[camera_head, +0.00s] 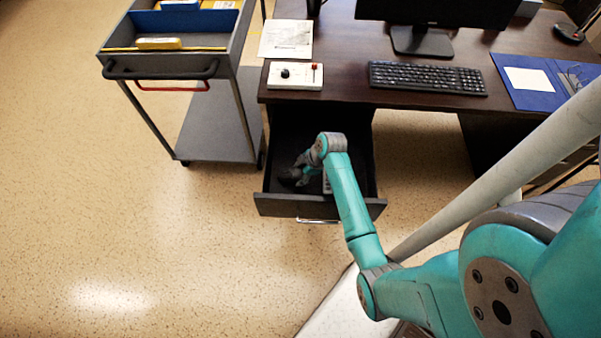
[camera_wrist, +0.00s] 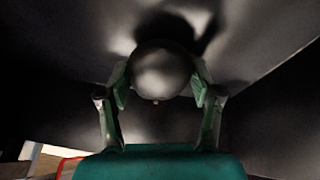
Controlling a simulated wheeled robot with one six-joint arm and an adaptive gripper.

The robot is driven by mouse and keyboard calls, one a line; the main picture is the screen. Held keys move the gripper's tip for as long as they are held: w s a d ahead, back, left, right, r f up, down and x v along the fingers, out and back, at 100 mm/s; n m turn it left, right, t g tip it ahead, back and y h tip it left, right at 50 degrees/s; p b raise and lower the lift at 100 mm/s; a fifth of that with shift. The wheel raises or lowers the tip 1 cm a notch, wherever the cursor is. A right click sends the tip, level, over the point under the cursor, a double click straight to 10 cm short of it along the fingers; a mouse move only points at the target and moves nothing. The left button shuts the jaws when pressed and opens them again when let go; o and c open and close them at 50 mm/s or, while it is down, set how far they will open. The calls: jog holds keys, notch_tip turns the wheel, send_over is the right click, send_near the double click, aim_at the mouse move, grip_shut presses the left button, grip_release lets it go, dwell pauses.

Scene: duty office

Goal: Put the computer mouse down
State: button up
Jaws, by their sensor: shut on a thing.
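The computer mouse (camera_wrist: 163,72) is a dark, rounded, glossy body between the two fingers of my gripper (camera_wrist: 161,82) in the wrist view. The gripper is shut on it. In the head view my gripper (camera_head: 295,175) reaches down into the open desk drawer (camera_head: 282,205), at its left part. The mouse is dark and hard to make out there against the dark drawer inside. In the wrist view the drawer floor lies behind the mouse, with a shadow close by; I cannot tell whether the mouse touches it.
The desk (camera_head: 345,60) above carries a keyboard (camera_head: 427,78), a monitor (camera_head: 422,40), a control box (camera_head: 295,75) and a blue folder (camera_head: 530,95). A grey cart (camera_head: 215,130) stands left.

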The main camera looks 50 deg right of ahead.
jog(key=shift+f, duration=0.25)
jog(key=o, duration=1.2)
jog(key=v, duration=1.2)
jog(key=shift+r, duration=0.1)
